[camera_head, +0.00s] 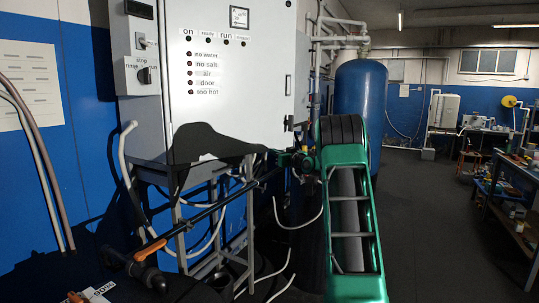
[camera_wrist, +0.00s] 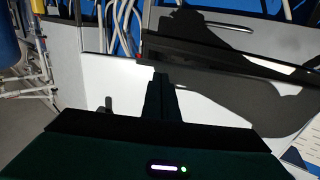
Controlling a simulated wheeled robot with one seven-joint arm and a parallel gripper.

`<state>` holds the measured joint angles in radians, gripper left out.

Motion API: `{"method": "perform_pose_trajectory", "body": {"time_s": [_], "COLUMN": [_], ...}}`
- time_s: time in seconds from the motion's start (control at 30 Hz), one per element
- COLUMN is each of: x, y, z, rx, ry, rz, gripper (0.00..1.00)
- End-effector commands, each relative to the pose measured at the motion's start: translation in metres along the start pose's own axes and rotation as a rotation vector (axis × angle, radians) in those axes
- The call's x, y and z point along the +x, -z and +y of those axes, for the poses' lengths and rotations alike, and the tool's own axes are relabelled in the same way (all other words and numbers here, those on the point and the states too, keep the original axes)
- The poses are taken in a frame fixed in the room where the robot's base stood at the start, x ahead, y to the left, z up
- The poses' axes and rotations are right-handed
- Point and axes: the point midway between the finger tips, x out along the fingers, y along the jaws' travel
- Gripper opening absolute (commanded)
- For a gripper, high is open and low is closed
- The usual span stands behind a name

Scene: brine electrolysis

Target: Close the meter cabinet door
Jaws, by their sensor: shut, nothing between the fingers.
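The grey cabinet door (camera_head: 235,75) stands upright on the left in the head view, with status labels and a dark handle at its right edge. I cannot tell from here whether there is a gap behind that edge. A pale panel (camera_wrist: 110,85), apparently part of the cabinet, fills the middle of the wrist view. My gripper (camera_wrist: 162,85) is shut and empty in front of it; whether it touches is unclear. In the head view my green arm reaches toward the cabinet's lower right corner, and the fingers are not clearly visible there.
A metal stand (camera_head: 180,225) holds the cabinet, with loose hoses below. A dark pipe with an orange-handled valve (camera_head: 150,248) crosses in front. A blue tank (camera_head: 360,95) stands behind to the right. Open floor (camera_head: 430,220) lies right, before a cluttered bench (camera_head: 515,205).

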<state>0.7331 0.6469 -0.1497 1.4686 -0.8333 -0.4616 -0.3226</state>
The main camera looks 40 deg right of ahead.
Motion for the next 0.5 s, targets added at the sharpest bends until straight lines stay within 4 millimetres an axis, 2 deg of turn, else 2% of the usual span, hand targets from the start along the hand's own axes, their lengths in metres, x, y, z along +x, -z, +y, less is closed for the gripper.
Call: {"method": "perform_pose_trajectory", "body": {"time_s": [0.03,0.2,0.5], "x": [0.009,0.029,0.038], "y": [-0.001,0.0,0.0], "z": [0.0,-0.001,0.0], "rx": [-0.001,0.0,0.001], "ry": [0.001,0.002,0.0], "rz": [0.0,0.001,0.0], "gripper": [0.0,0.0,0.0]}}
